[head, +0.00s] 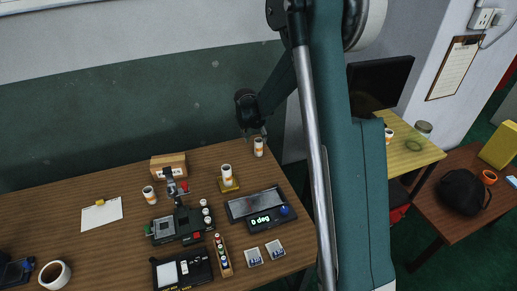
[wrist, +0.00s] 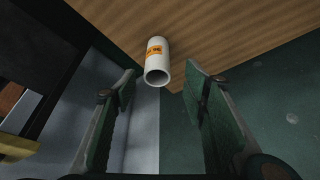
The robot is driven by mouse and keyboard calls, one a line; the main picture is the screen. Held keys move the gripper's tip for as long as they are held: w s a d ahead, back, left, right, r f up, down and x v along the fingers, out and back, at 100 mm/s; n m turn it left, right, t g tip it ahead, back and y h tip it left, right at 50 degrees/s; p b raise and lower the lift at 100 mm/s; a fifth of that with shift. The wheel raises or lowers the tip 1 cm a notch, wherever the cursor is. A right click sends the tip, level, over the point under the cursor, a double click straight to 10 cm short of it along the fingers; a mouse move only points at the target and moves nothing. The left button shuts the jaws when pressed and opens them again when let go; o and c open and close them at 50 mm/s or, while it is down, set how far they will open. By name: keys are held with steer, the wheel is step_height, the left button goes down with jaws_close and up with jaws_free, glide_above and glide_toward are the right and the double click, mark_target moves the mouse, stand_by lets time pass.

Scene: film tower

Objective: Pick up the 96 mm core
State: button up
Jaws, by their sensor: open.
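A white hollow core (head: 258,147) with an orange label stands near the far right corner of the wooden table. In the wrist view a white core (wrist: 157,64) with an orange label shows ahead, its open end towards the camera; the label print is too small to read surely. My gripper (head: 254,132) is over that corner, close to the core. In the wrist view my gripper (wrist: 160,74) is open, with a green finger on each side and the core beyond the tips, in line with the gap. Whether the core is between the fingers in depth is unclear.
Similar white cores stand on a yellow base (head: 229,186) and beside a cardboard box (head: 168,166). A splicer-like device (head: 180,224), a scale reading 0 deg (head: 265,219) and a mug (head: 55,275) are on the table. The green wall (head: 90,135) is close behind the gripper.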

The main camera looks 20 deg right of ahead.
mark_target(258, 144)
steer(key=shift+w+d+f, duration=0.15)
steer(key=shift+f, duration=0.35)
steer(key=shift+f, duration=0.1)
steer(key=shift+b+x, duration=0.6)
steer(key=shift+x, duration=1.9)
steer(key=shift+s+d, duration=0.1)
steer(key=shift+s, duration=0.1)
steer(key=c, duration=1)
